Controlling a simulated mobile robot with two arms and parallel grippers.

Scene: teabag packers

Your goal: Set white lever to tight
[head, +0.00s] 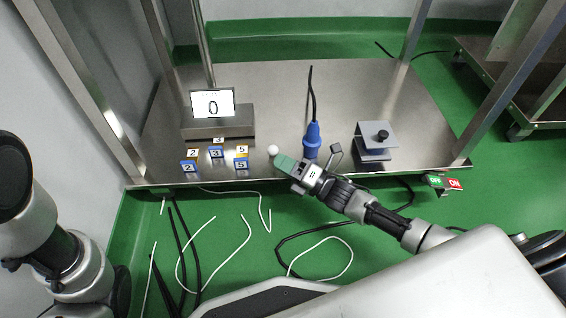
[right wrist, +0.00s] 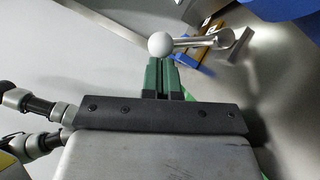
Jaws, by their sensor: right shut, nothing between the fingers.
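The white lever's round knob (head: 272,150) shows at the front edge of the steel table in the head view. In the right wrist view the white ball knob (right wrist: 161,45) sits on a metal rod (right wrist: 200,42) that runs right to a bracket. My right gripper (head: 281,161) is shut and empty, with its green fingertips right by the knob. In the right wrist view the shut green fingers (right wrist: 164,72) point at the ball from below; whether they touch it I cannot tell. My left gripper is out of view; only part of my left arm shows.
Blue and yellow numbered blocks (head: 216,152) stand left of the knob. A display reading 0 (head: 213,105) is behind them. Cables lie on the green floor.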

